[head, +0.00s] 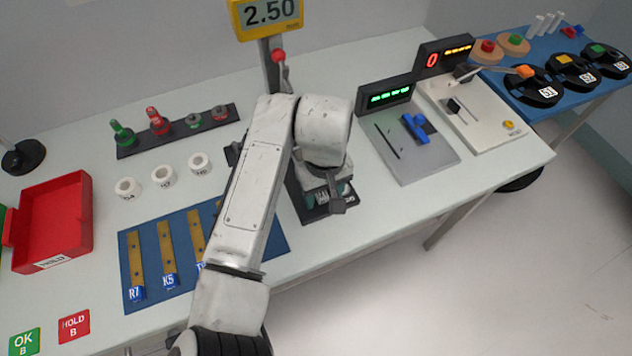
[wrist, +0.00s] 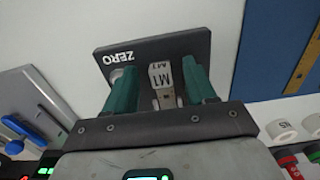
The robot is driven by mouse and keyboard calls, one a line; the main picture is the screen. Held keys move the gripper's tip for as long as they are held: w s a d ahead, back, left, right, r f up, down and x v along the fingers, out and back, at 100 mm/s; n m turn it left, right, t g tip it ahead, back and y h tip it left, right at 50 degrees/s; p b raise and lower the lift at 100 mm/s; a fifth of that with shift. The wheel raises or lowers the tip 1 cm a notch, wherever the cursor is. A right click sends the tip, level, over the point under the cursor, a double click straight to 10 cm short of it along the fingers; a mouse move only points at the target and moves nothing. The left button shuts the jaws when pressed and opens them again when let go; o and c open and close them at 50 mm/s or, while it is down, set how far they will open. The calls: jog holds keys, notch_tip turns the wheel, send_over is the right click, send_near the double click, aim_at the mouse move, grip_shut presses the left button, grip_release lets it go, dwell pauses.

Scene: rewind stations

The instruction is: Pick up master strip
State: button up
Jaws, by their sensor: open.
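The master strip (wrist: 160,76), a pale block marked M1 with a brownish strip part below it, stands on the dark pad labelled ZERO (wrist: 217,43) in the wrist view. My gripper (wrist: 157,77) is open, with one green finger on each side of the strip. Gaps show between the strip and both fingers. In the head view my gripper (head: 322,193) is low over the dark pad (head: 313,217) near the table's front edge. My arm and gripper hide the strip there.
A blue mat (head: 152,292) with upright-lying yellow strips is left of my arm, beside a red bin (head: 84,217). White rings (head: 163,175) and a rack of coloured pieces (head: 228,114) lie behind. A grey slider station (head: 437,160) stands to the right.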

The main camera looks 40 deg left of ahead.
jog(key=shift+c, duration=0.3)
grip_shut()
jog(key=shift+r, duration=0.1)
dwell(0.4)
